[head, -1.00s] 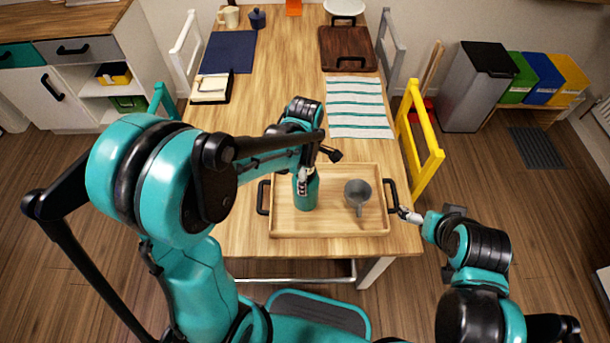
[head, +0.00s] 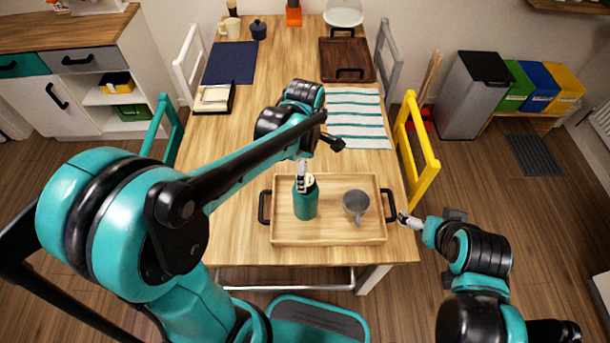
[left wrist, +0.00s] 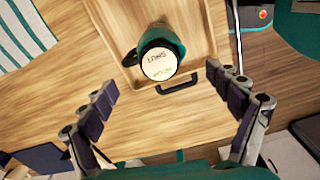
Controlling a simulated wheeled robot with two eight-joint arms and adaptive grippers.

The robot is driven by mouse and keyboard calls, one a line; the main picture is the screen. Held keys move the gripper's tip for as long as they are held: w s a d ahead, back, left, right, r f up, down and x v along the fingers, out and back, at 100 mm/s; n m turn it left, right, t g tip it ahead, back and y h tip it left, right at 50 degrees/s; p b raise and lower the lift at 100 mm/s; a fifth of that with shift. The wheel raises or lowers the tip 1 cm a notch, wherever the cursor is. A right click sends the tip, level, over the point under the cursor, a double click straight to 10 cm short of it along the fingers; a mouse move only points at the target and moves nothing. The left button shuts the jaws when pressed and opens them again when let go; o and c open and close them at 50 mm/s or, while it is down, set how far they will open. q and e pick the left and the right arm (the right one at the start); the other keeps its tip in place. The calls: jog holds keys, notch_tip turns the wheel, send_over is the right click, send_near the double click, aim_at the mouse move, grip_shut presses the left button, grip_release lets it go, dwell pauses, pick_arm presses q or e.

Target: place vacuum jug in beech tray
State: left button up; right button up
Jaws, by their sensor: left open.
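The teal vacuum jug (head: 306,202) stands upright in the left part of the beech tray (head: 340,236), near the front of the table. In the left wrist view the jug (left wrist: 161,52) shows its pale lettered top, and the tray's rim and black handle (left wrist: 180,87) are beside it. My left gripper (head: 303,172) is open, just behind and above the jug in the head view.
A grey mug (head: 356,204) stands in the tray, right of the jug. A striped cloth (head: 357,118) lies behind the tray. A dark tray (head: 346,60), a blue mat (head: 230,62) and mugs are farther back. Chairs stand along both sides, including a yellow one (head: 416,140).

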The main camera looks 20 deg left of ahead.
pick_arm(q)
notch_tip(320, 180, up, 2)
jog(key=shift+r, duration=0.2)
jog(key=shift+s+r, duration=0.1)
jog(key=shift+r, duration=0.15)
jog(key=s+a+r+m+t, duration=0.2)
jog(key=s+m, duration=0.3)
jog(key=m, duration=0.4)
jog(key=s+a+r+m+t, duration=0.1)
jog(key=s+m+t, duration=0.4)
jog(key=m, duration=0.5)
jog(key=shift+a+r, duration=0.4)
jog(key=shift+a, duration=0.35)
notch_tip(320, 180, down, 2)
jog(key=shift+f+b, duration=0.2)
jog(key=shift+b, duration=0.7)
